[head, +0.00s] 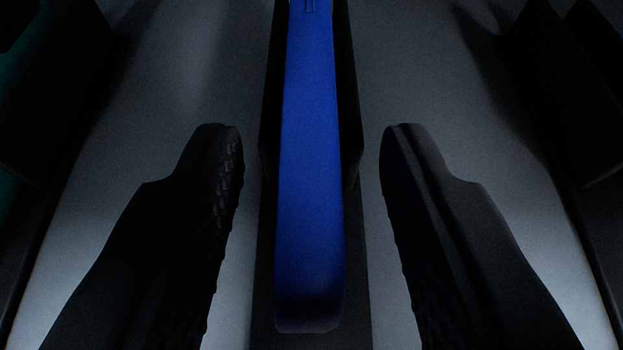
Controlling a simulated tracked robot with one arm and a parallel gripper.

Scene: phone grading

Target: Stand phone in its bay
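A blue phone (309,180) stands on its edge, its narrow blue side facing me and running lengthwise up the middle of the head view. It sits in a dark slotted holder (268,130), which looks like a bay, with dark walls along both sides. My gripper (311,140) is open, with one black ridged finger on each side of the phone. A clear gap shows between each finger and the phone, so neither touches it. The far end of the phone is cut off by the top of the frame.
Grey surface (185,90) shows on both sides of the holder. Dark blocky shapes stand at the left (50,90) and right (570,80) edges. The scene is dim.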

